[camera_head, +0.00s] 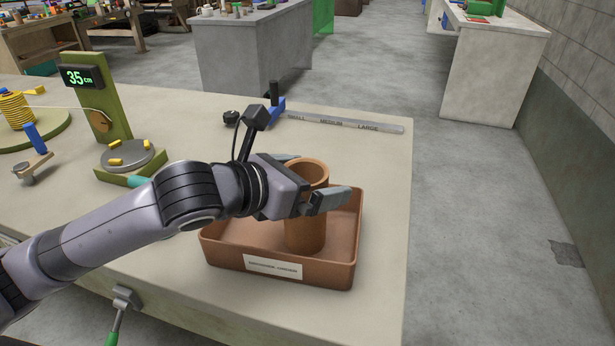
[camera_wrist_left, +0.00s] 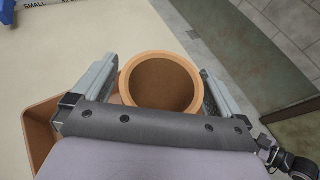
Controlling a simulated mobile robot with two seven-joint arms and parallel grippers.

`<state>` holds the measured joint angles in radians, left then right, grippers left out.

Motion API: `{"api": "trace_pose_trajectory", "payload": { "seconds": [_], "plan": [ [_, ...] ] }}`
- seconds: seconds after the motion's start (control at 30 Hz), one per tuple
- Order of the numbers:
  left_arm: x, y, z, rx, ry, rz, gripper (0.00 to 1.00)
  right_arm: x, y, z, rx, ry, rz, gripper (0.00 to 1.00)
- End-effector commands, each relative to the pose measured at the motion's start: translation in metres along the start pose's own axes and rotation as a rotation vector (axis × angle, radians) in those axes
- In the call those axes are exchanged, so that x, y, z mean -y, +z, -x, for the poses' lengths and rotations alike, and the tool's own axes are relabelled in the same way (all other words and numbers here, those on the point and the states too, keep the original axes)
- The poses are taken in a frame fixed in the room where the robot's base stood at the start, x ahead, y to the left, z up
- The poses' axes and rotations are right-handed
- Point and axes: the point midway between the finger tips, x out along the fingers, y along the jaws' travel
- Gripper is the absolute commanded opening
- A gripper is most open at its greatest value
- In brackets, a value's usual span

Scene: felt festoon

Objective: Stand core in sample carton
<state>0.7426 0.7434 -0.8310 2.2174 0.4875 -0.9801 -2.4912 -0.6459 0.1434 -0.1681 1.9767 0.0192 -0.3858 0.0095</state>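The core is a brown, open-topped tube (camera_head: 306,232), upright inside the sample carton. The carton is a shallow reddish-brown box (camera_head: 345,262) with a white front label, standing near the table's right corner. My left gripper (camera_head: 310,180) has one finger on either side of the core's upper part. In the left wrist view, the core's round rim (camera_wrist_left: 160,56) lies between the fingers, close to both; I cannot tell whether they touch it. The core's foot is low in the carton, but its contact with the floor is hard to see. My right gripper is not in view.
A size strip (camera_head: 345,123) marked small, medium and large lies behind the carton, with a blue-and-black clamp-like piece (camera_head: 275,108) beside it. A green stand with a "35 cm" display (camera_head: 82,77) and a round metal plate (camera_head: 128,156) stand left.

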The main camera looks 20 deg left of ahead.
Motion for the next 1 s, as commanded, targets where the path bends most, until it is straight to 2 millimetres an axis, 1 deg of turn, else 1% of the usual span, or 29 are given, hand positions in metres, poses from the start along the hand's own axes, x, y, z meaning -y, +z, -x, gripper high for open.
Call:
{"api": "trace_pose_trajectory", "payload": {
  "seconds": [0.13, 0.27, 0.53, 0.73, 0.8, 1.0],
  "plan": [
    [-0.001, 0.003, 0.005, 0.002, 0.001, -0.001, 1.00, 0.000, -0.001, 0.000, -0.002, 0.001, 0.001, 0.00],
    [-0.002, 0.003, 0.021, 0.002, 0.003, -0.002, 1.00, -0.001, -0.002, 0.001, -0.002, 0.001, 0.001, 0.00],
    [-0.001, 0.003, 0.066, 0.000, 0.003, -0.004, 1.00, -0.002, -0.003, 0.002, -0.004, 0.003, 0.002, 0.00],
    [0.000, 0.004, 0.095, -0.001, 0.002, -0.002, 1.00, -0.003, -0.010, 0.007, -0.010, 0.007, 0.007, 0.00],
    [-0.002, 0.008, 0.096, -0.003, 0.006, 0.007, 1.00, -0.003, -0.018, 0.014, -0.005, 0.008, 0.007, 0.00],
    [-0.005, 0.009, 0.101, 0.002, 0.015, 0.014, 1.00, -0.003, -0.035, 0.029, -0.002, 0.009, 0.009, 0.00]
  ]
}}
